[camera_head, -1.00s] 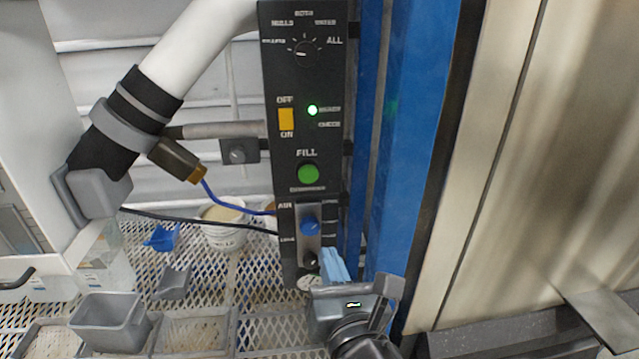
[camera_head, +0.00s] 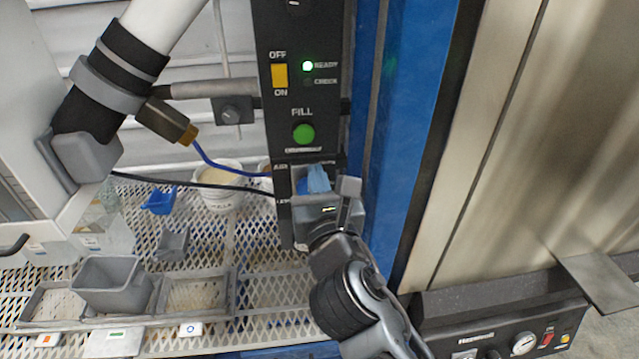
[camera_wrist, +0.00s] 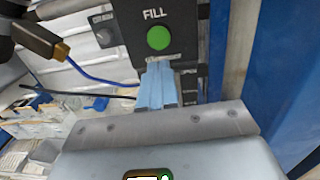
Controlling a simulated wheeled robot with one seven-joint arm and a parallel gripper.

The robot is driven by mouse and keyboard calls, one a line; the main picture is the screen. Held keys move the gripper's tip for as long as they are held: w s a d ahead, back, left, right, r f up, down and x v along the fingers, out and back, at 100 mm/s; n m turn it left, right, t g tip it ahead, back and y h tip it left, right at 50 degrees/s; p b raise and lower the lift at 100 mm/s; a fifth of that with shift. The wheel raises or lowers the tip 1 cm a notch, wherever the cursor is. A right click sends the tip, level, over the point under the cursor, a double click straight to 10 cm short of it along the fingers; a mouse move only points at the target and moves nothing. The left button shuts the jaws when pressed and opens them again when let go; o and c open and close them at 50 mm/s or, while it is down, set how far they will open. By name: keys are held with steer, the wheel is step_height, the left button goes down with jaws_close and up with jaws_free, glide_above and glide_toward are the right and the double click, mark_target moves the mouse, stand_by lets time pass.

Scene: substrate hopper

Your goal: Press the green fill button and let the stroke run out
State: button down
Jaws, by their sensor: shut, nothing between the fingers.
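The green fill button (camera_head: 303,134) sits on the black control panel (camera_head: 284,108) under the word FILL. It also shows in the wrist view (camera_wrist: 159,38), just beyond my fingertips. My gripper (camera_head: 317,179) is shut and empty, its light-blue fingers (camera_wrist: 157,85) pressed together. In the head view the fingertips are below the button, in front of the panel's lower part with the blue air knob, which they largely hide. The fingertips look apart from the button. The READY lamp (camera_head: 308,66) glows green and the CHECK lamp is dark.
A yellow OFF/ON switch (camera_head: 279,75) is above the button. A blue post (camera_head: 395,130) stands close on the right. A blue hose, black cable and white pipe (camera_head: 165,20) are on the left. Grey bins (camera_head: 112,285) stand on the mesh shelf below.

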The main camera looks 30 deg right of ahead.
mark_target(306, 138)
steer(key=x, duration=0.9)
steer(key=shift+w+r, duration=0.1)
steer(key=shift+w, duration=0.1)
